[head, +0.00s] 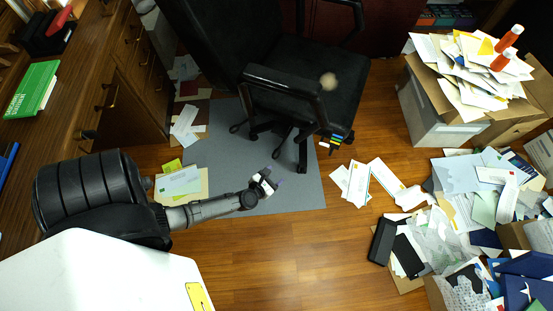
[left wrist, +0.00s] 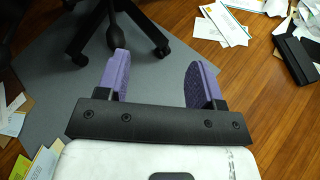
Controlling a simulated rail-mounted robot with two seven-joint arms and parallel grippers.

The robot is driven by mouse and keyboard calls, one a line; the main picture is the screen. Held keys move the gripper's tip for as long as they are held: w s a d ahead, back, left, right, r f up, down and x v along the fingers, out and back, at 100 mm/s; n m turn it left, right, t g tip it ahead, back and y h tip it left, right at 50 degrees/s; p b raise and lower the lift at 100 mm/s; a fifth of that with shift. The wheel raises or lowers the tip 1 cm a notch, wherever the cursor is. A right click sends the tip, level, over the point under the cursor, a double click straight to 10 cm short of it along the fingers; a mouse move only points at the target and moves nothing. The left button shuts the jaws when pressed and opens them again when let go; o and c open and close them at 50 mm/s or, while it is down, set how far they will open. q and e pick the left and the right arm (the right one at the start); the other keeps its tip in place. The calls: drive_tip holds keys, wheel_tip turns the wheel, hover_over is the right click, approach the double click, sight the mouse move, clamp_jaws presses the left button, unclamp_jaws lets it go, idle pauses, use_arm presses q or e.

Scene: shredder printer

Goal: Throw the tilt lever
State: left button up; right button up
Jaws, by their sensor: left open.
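A black office chair (head: 290,100) stands on a grey floor mat (head: 215,150) in the head view. I cannot make out its tilt lever for certain; the underside of the seat is mostly hidden from above. My left gripper (head: 273,178) is low over the mat, just in front of the chair's wheeled base. In the left wrist view its two purple fingers (left wrist: 155,68) are spread apart with nothing between them. Beyond them are black legs of the chair base (left wrist: 100,22) and a rounded dark part hanging at the top edge. My right gripper is not in view.
A wooden desk with drawers (head: 140,75) stands left of the chair. Loose papers (head: 365,183) lie on the floor to the right of the mat. A paper-filled box (head: 425,115) and a large pile of papers (head: 480,200) crowd the right side. Bare wood floor (head: 290,260) is clear in front.

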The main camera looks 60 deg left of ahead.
sight(274, 157)
use_arm(q)
drive_tip(key=s+a+f+n+g+y+b, duration=0.1)
drive_tip(key=a+f+n+y+b, duration=0.15)
drive_tip(key=a+f+n, duration=0.3)
drive_tip(key=shift+m+y, duration=0.25)
drive_tip(key=shift+m, duration=0.2)
drive_tip(key=b+x, duration=0.2)
drive_tip(key=x, duration=0.3)
drive_tip(key=b+x, duration=0.2)
drive_tip(key=x, duration=0.3)
drive_tip(key=shift+w+a+b, duration=0.1)
drive_tip(key=shift+a+b, duration=0.25)
drive_tip(key=shift+a, duration=0.05)
drive_tip(key=shift+b+x, duration=0.35)
drive_tip(key=shift+x, duration=0.5)
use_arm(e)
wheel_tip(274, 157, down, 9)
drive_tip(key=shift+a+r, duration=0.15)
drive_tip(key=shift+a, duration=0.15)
use_arm(q)
drive_tip(key=shift+r, duration=0.15)
drive_tip(key=shift+c, duration=0.4)
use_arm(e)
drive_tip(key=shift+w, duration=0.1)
